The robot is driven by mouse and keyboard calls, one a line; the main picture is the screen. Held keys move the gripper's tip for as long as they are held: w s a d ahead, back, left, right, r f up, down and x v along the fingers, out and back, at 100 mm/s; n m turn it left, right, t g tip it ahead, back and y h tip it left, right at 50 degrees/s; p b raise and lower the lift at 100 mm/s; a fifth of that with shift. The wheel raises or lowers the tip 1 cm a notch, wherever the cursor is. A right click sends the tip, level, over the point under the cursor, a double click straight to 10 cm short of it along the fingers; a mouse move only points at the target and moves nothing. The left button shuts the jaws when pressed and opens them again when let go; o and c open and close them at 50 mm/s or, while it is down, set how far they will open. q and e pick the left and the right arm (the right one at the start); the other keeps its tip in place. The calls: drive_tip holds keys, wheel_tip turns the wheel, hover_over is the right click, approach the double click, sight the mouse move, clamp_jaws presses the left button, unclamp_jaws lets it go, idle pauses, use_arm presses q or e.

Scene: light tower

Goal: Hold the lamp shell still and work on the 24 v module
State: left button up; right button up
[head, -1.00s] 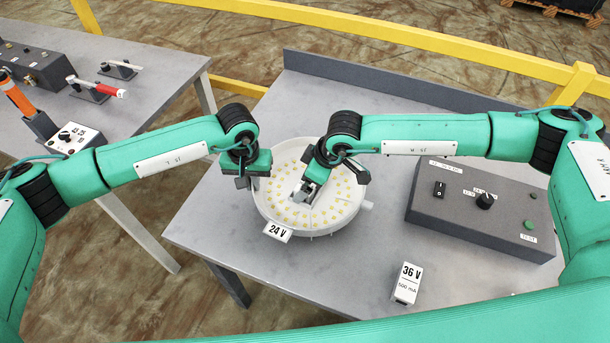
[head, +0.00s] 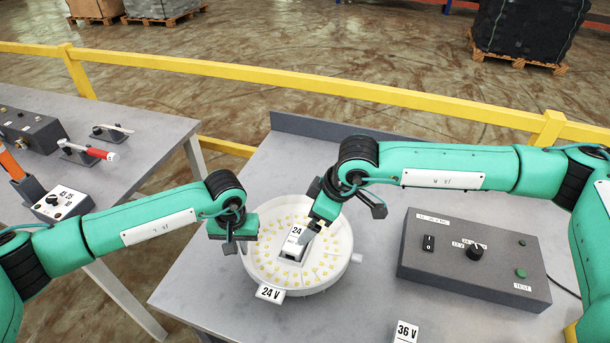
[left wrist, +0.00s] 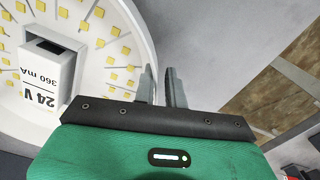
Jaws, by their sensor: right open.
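A 36 V module (head: 405,332) stands at the table's front, cut by the frame edge. A grey control box (head: 473,260) with switch, knob and button sits right of the shell. A side table (head: 130,110) at left holds tools. Yellow rails run behind.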

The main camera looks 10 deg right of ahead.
use_arm(q)
drive_tip(key=o, duration=0.3)
drive_tip(key=shift+a+f, duration=0.1)
drive_tip(key=shift+o, duration=0.2)
drive_tip(key=shift+w, duration=0.1)
